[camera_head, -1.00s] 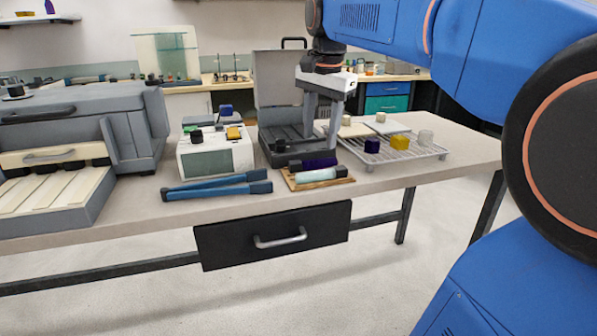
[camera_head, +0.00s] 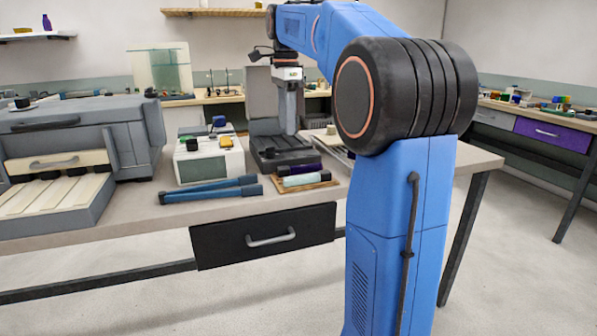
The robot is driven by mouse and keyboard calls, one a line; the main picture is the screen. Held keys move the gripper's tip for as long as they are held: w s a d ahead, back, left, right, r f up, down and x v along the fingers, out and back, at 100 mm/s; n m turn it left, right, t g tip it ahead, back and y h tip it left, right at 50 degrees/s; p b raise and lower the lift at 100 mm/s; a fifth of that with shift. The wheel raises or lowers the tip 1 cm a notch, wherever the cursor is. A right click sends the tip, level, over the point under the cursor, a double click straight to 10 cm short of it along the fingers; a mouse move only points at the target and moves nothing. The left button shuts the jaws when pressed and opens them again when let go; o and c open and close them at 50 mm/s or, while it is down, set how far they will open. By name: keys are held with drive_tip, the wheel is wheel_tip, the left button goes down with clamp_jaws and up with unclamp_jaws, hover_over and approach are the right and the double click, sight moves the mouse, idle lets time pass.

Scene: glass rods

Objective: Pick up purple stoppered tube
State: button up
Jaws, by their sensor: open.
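The purple stoppered tube (camera_head: 300,169) is dark purple with black ends. It lies on its side at the back of a small wooden tray (camera_head: 310,187) on the near table. A pale, clear tube with dark ends (camera_head: 304,179) lies in front of it, close alongside. My gripper (camera_head: 290,131) points down above and behind the tubes, over the dark grey case. It is open and empty, with its fingers seen nearly edge-on and overlapping. It is apart from the purple tube.
A white device with a green screen (camera_head: 208,163) and blue tongs (camera_head: 210,189) stand left of the tray. The open dark grey case (camera_head: 285,152) is behind it. My arm hides most of the rack at right (camera_head: 338,151). A black drawer (camera_head: 263,236) hangs under the table.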

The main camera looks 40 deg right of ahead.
sight(288, 167)
wheel_tip(288, 167, down, 13)
drive_tip(key=shift+s+d, duration=0.1)
idle(0.6)
drive_tip(key=shift+c, duration=0.4)
clamp_jaws()
